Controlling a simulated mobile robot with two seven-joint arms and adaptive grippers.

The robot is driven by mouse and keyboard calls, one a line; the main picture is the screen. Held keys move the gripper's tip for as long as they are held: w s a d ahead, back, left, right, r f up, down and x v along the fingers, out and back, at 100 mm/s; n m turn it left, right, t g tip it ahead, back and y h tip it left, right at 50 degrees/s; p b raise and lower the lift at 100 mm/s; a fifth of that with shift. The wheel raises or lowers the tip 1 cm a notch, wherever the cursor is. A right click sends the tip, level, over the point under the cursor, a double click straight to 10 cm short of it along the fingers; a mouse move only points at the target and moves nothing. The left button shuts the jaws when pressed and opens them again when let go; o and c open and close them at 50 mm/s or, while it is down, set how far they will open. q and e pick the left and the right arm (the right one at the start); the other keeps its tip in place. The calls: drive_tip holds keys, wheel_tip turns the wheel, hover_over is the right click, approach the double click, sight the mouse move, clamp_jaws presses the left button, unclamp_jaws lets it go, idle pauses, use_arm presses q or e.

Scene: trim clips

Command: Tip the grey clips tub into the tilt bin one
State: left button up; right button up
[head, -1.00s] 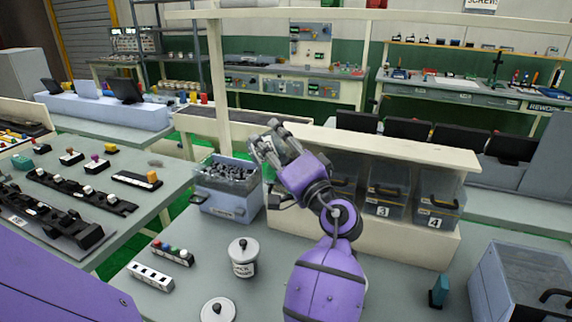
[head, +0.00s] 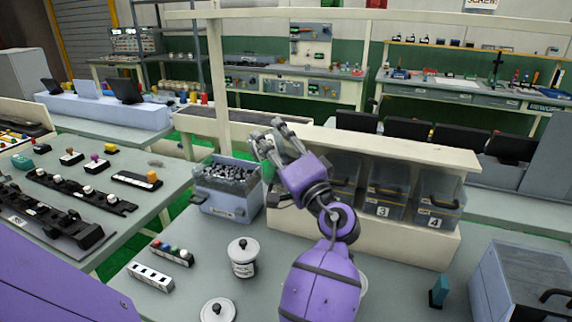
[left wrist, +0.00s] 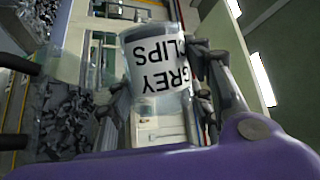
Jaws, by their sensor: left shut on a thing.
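My left gripper (head: 276,143) is shut on the grey clips tub (left wrist: 158,55), raised above the bench beside the bin rack. In the left wrist view the tub is pale, and its "GREY CLIPS" label appears upside down between the fingers. In the head view the fingers and wrist mostly hide the tub. A blue-grey bin (head: 225,208) full of grey clips stands just left of and below the gripper. Its front label is unreadable, so I cannot tell if it is bin one. Grey clips (left wrist: 62,115) also show at left in the wrist view. My right gripper is not in view.
Tilt bins 3 (head: 384,209) and 4 (head: 436,219) sit in the cream rack (head: 400,149); my arm partly hides its left part. A lidded white jar (head: 242,264), a loose lid (head: 218,311) and a grey box (head: 510,285) stand on the bench.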

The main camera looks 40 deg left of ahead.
use_arm(q)
drive_tip(key=shift+r, duration=0.1)
idle(0.5)
drive_tip(key=shift+m+t, duration=0.3)
drive_tip(key=shift+m, duration=0.1)
drive_tip(key=n, duration=0.2)
drive_tip(key=f+n+g+h+b, duration=0.1)
drive_tip(key=shift+s+a+n+g, duration=0.15)
drive_tip(key=shift+n+g, duration=0.15)
drive_tip(key=shift+n, duration=0.1)
drive_tip(key=shift+s+a+f+n+g+b, duration=0.15)
drive_tip(key=shift+n+g+b, duration=0.1)
drive_tip(key=shift+n, duration=0.3)
drive_tip(key=shift+w+d+f+n+g+b, duration=0.1)
drive_tip(key=shift+n+g+b, duration=0.15)
drive_tip(key=shift+n, duration=0.3)
drive_tip(key=shift+s+a+f+n+h, duration=0.1)
drive_tip(key=shift+s+a+n+h, duration=0.05)
drive_tip(key=shift+n+h, duration=0.4)
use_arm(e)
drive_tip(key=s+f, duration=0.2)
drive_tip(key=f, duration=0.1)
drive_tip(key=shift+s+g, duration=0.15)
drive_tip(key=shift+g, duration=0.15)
